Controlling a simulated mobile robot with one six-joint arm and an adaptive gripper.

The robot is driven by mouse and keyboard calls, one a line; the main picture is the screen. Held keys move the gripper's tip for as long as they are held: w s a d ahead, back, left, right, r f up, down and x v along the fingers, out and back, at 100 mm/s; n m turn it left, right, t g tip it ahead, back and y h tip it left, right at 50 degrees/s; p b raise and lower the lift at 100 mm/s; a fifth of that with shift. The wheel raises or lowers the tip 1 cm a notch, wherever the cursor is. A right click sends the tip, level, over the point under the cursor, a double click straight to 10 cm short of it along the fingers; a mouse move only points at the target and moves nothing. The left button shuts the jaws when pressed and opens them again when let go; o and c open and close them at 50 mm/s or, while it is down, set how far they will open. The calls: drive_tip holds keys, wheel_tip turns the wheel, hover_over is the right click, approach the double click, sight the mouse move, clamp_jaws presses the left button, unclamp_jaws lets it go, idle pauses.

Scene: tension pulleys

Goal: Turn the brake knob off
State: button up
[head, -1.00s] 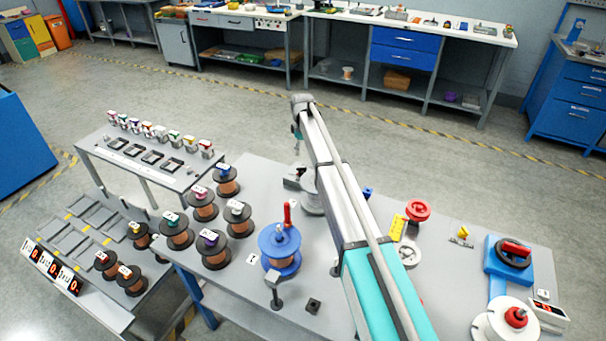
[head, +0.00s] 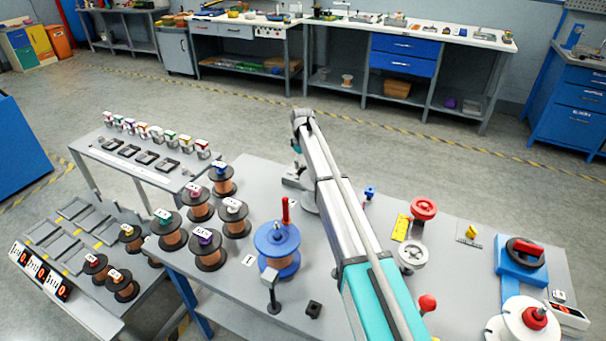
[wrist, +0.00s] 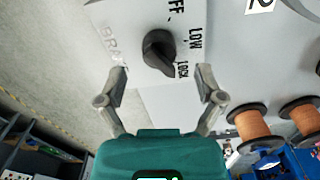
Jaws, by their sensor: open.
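The brake knob (wrist: 159,50) is black, on a light grey plate (wrist: 125,20) printed BRAKE, OFF, LOW and LOCK. Its narrow end seems to point toward the LOCK mark, low and to the right. My gripper (wrist: 162,70) is open in the wrist view, one grey finger on each side below the knob. The knob lies ahead of the gap between the fingertips, with no visible contact. In the head view my gripper (head: 297,158) is small, at the far end of my arm, above the table's back left part. The knob cannot be made out there.
A blue reel with a red handle (head: 277,243) stands in front of my arm. Copper spools (head: 204,250) stand to its left, also in the wrist view (wrist: 251,124). A red wheel (head: 423,207) and a blue unit (head: 520,265) are to the right.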

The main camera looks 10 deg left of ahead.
sight(302, 167)
drive_tip(key=shift+f+b, duration=1.3)
drive_tip(key=shift+f, duration=0.3)
drive_tip(key=c, duration=1.1)
drive_tip(key=shift+d, duration=0.3)
drive_tip(key=shift+c, duration=0.2)
drive_tip(key=shift+a, duration=0.3)
